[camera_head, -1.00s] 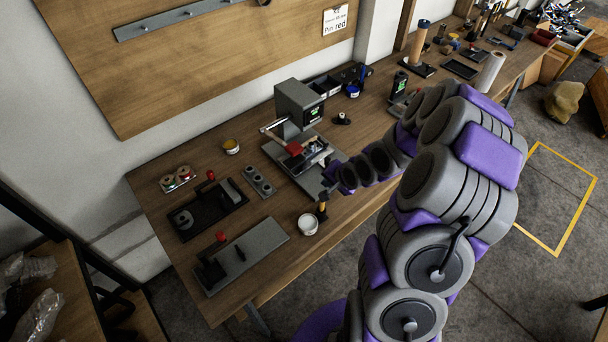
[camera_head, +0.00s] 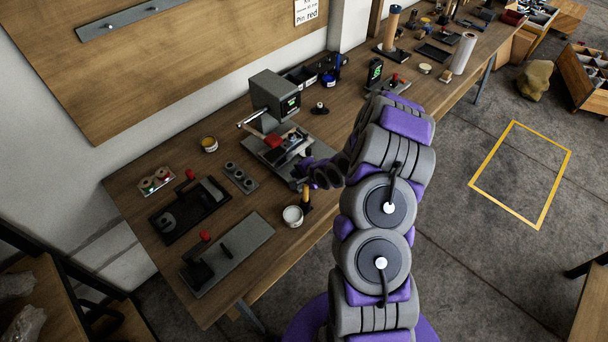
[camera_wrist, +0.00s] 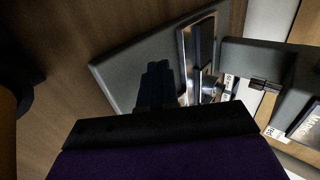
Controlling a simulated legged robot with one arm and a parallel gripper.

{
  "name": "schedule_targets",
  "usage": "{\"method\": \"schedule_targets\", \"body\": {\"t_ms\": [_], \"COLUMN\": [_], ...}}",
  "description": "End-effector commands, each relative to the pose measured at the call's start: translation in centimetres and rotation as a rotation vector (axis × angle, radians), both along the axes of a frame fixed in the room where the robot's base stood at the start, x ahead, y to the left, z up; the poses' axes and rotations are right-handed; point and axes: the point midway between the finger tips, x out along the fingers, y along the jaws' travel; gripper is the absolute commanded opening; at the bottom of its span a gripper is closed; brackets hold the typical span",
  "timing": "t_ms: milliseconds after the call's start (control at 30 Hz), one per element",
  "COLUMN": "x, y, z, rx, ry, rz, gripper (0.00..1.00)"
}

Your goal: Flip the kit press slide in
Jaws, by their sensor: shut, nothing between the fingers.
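The kit press (camera_head: 276,95) stands on the workbench, a dark grey box head with a green display over a grey base. A red block (camera_head: 270,141) and the metal slide (camera_head: 290,146) are under and in front of the head. My gripper (camera_head: 300,180) is at the near end of the press base, partly hidden by my arm. In the wrist view my gripper's dark fingers (camera_wrist: 157,72) are together and empty. They appear over the grey base plate (camera_wrist: 120,62), left of the metal slide (camera_wrist: 197,55). I cannot tell whether they touch it.
A white tin (camera_head: 292,216) and a wooden-handled tool (camera_head: 306,197) stand close to my gripper. A grey fixture (camera_head: 235,250) and a black tray (camera_head: 190,210) lie to the left. A yellow tin (camera_head: 209,144) stands behind.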

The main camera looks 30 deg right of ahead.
Motion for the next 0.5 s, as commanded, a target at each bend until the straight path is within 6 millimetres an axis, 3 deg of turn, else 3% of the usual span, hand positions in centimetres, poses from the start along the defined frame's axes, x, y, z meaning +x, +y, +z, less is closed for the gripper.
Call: {"method": "schedule_targets", "body": {"t_ms": [67,233,500], "x": [1.1,3.2,4.4], "y": [0.5,1.3,1.6], "z": [-1.0,-0.7,-0.6], "rx": [-0.003,-0.004,-0.003], "ry": [-0.001,0.0,0.001], "rz": [0.004,0.006,0.002], "gripper": [0.0,0.0,0.0]}}
